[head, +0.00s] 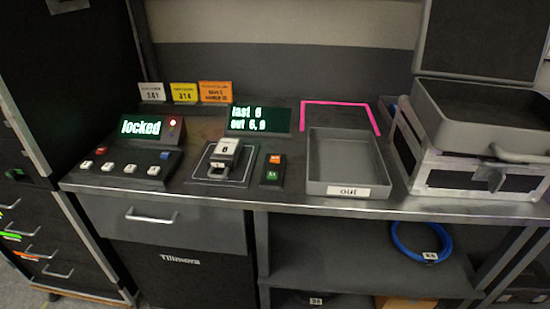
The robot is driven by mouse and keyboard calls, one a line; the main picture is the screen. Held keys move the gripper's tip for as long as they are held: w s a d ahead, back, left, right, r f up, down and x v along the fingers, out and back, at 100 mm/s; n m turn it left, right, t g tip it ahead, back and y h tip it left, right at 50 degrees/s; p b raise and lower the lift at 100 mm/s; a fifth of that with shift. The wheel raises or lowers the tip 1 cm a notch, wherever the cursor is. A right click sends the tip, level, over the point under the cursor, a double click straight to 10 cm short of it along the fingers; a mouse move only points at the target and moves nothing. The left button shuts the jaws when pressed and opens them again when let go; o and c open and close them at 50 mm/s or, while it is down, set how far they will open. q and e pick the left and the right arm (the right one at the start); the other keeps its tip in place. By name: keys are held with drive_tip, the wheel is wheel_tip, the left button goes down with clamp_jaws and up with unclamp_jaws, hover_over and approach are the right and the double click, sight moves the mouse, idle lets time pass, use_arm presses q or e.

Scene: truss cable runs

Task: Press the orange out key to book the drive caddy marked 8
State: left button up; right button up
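A drive caddy (222,160) with a white label sits on a dark outlined pad on the bench. Its one-digit mark is too small to read surely. Just right of it is a small dark key box with an orange key (275,159) at the back and a green key (270,175) at the front. Behind them a display (259,120) reads "last 6" and "out 6,9". A grey tray (347,133) labelled "out" stands to the right and looks empty. Neither of my grippers shows, and nothing touches the keys or the caddy.
A keypad with a display (142,127) reading "locked" stands at the left. White, yellow and orange cards (184,93) stand behind it. A pink outline (338,103) lies behind the tray. An open case (475,150) fills the right end. A blue cable coil (420,243) lies below.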

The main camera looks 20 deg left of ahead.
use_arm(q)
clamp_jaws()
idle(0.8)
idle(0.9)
